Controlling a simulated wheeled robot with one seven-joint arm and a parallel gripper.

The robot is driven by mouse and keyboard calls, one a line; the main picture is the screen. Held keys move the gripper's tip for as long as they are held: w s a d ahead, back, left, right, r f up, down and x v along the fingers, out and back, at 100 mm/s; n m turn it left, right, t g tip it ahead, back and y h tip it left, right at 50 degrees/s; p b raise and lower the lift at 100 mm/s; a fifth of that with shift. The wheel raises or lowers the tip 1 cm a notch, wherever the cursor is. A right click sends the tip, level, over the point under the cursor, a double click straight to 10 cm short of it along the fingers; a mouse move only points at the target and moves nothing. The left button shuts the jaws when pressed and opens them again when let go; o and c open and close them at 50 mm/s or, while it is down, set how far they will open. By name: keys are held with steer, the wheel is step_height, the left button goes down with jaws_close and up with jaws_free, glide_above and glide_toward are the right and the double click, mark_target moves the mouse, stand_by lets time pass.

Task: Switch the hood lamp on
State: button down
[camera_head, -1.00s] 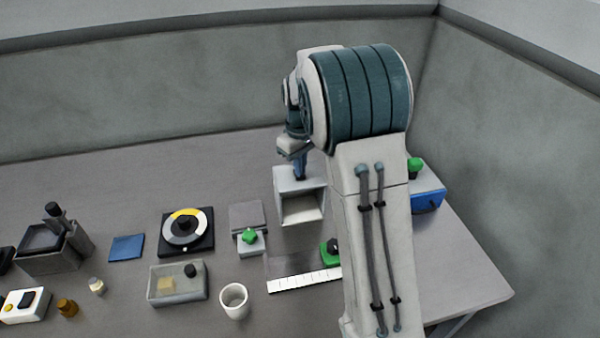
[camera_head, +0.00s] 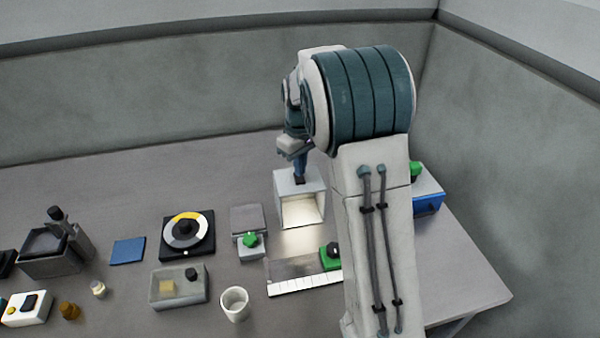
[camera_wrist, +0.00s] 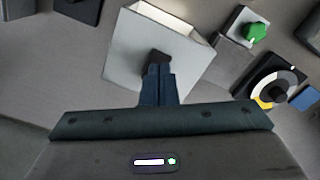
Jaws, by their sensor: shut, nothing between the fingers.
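The hood (camera_head: 286,186) is a light grey open-fronted box near the back of the table. Its inside is brightly lit, and light spills onto the table in front of it. A dark switch (camera_head: 300,180) sits on its top. My gripper (camera_head: 300,173) is shut and empty, with its fingertips at the switch. In the wrist view the shut fingers (camera_wrist: 158,72) point down at the dark switch (camera_wrist: 156,57) on the hood's top (camera_wrist: 125,60) and partly cover it. I cannot tell if they are touching.
A blue box (camera_head: 428,204) is at right, partly behind my arm.

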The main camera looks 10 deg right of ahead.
mark_target(301, 181)
steer(key=shift+r+p, duration=1.5)
steer(key=shift+r, duration=0.9)
steer(key=s+r+m+t, duration=0.25)
steer(key=s+r, duration=0.45)
steer(key=s, duration=0.7)
steer(key=s+m+t, duration=0.1)
steer(key=s+m, duration=0.2)
steer(key=s, duration=1.1)
steer(key=shift+f+b, duration=0.4)
steer(key=shift+f, duration=0.05)
